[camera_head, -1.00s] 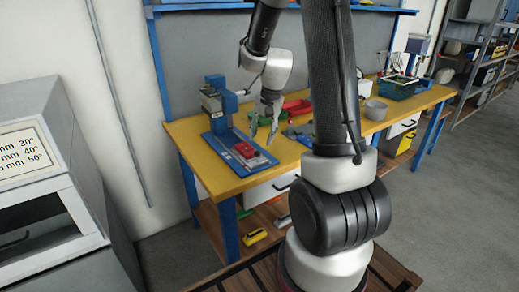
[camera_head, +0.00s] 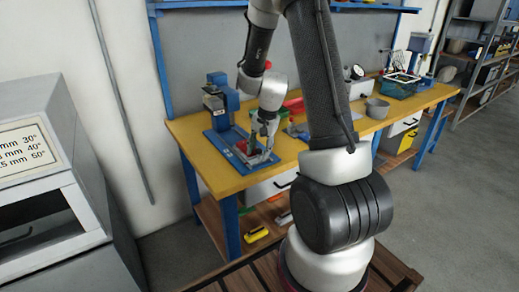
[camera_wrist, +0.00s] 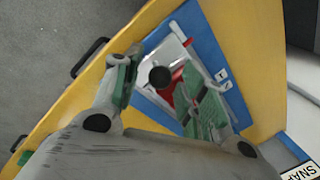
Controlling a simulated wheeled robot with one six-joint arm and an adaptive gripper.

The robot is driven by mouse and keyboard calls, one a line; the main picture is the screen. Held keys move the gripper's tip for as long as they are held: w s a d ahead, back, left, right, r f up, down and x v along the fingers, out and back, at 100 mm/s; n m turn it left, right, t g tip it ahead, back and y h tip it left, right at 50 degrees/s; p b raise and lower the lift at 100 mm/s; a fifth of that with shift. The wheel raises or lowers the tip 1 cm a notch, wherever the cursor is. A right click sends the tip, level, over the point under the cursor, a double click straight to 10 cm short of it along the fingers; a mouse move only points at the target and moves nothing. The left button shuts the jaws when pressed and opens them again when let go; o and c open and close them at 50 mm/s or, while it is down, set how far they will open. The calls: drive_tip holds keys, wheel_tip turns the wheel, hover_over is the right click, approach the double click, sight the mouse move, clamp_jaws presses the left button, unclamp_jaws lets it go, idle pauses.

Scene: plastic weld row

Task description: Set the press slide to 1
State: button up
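The press (camera_head: 219,97) stands at the left end of the yellow bench, on a blue base plate (camera_head: 216,143). A red part (camera_head: 242,147) lies on the plate, partly hidden by my gripper (camera_head: 258,150). In the wrist view, my gripper (camera_wrist: 163,92) is open, its fingers on either side of a round black knob (camera_wrist: 160,77). A silver plate (camera_wrist: 170,50) and the red part (camera_wrist: 181,88) lie below the knob. I cannot tell whether the fingers touch the knob. Two small white marks (camera_wrist: 224,80) on the blue base are too small to read surely.
The yellow bench (camera_head: 200,165) carries a grey cup (camera_head: 376,108) and a teal bin (camera_head: 398,88) to the right. A red tray (camera_head: 294,104) sits behind my gripper. A grey cabinet (camera_head: 40,120) with a printed sign stands at the left.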

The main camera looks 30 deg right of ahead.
sight(245, 143)
clamp_jaws()
drive_tip(key=w, duration=0.9)
drive_tip(key=shift+w+a, duration=0.15)
drive_tip(key=shift+w, duration=0.15)
drive_tip(key=shift+o, duration=1)
unclamp_jaws()
wheel_tip(245, 143, up, 12)
drive_tip(key=s+d, duration=0.1)
drive_tip(key=s, duration=0.1)
drive_tip(key=shift+d, duration=0.2)
drive_tip(key=shift+f, duration=0.1)
